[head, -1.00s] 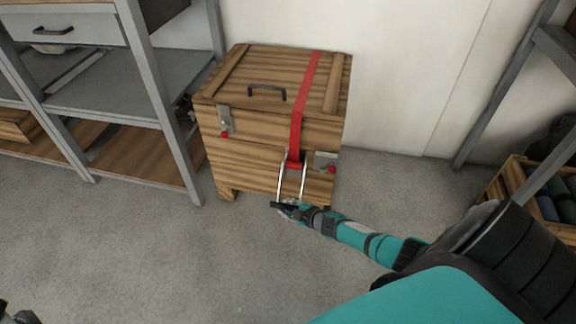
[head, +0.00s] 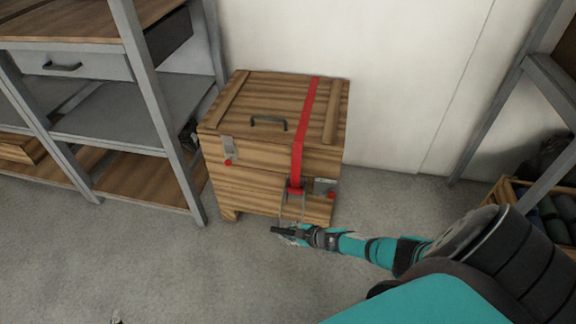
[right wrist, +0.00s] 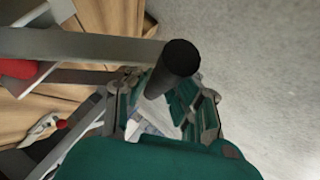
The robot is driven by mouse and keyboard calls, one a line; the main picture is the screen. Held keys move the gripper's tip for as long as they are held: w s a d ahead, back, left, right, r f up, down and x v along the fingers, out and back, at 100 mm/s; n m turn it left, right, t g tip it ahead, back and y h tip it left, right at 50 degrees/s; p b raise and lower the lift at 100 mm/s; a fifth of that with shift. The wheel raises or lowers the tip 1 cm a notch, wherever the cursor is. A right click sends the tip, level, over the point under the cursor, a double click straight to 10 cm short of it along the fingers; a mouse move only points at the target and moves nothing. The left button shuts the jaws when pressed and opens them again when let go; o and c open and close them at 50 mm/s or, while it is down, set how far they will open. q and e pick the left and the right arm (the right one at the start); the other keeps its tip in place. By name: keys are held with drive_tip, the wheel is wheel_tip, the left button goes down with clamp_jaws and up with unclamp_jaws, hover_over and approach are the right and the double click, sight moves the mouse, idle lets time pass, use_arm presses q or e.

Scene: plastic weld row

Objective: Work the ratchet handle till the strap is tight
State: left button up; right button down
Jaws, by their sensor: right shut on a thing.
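A wooden crate (head: 245,185) stands on the floor by the wall. A red strap (head: 298,157) runs over its lid and down its front to a ratchet. The ratchet's metal handle (head: 291,206) sticks out low at the front. My right gripper (head: 289,232) is shut on the handle's dark grip. The right wrist view shows the black grip (right wrist: 172,68) between the fingers, with a metal bar (right wrist: 80,45) leading left. Part of the red strap (right wrist: 20,75) shows there too. A small dark tip at the head view's bottom edge may be my left gripper (head: 117,319).
The crate has a lid handle (head: 268,124) and two red-knobbed latches, left (head: 228,150) and right (head: 324,187). Grey shelving (head: 112,135) stands close on the left. A crate of rolls (head: 547,217) is at the right. Floor in front is clear.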

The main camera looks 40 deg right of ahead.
drive_tip(key=shift+a+r+p, duration=0.1)
drive_tip(key=shift+r+p, duration=0.7)
drive_tip(key=shift+s+a+r+p, duration=0.2)
drive_tip(key=shift+r+p, duration=0.25)
drive_tip(key=shift+p, duration=0.3)
drive_tip(key=shift+r, duration=0.2)
use_arm(q)
drive_tip(key=s+a+f+g+y+p, duration=0.1)
drive_tip(key=s+a+f+g, duration=0.1)
drive_tip(key=s+g, duration=0.3)
drive_tip(key=s+a+f+g+y+p, duration=0.1)
drive_tip(key=s+a+f+g, duration=0.2)
drive_tip(key=s, duration=0.4)
use_arm(e)
drive_tip(key=shift+a+r, duration=0.15)
drive_tip(key=shift+r, duration=0.3)
use_arm(q)
drive_tip(key=shift+g, duration=0.4)
drive_tip(key=shift+d+p+x, duration=0.1)
drive_tip(key=shift+p+x, duration=0.2)
drive_tip(key=shift+x, duration=1.2)
drive_tip(key=shift+d+p+x, duration=0.15)
drive_tip(key=shift+p+x, duration=0.1)
drive_tip(key=shift+x, duration=1.2)
use_arm(e)
drive_tip(key=shift+s+a+r, duration=0.1)
drive_tip(key=shift+r, duration=0.55)
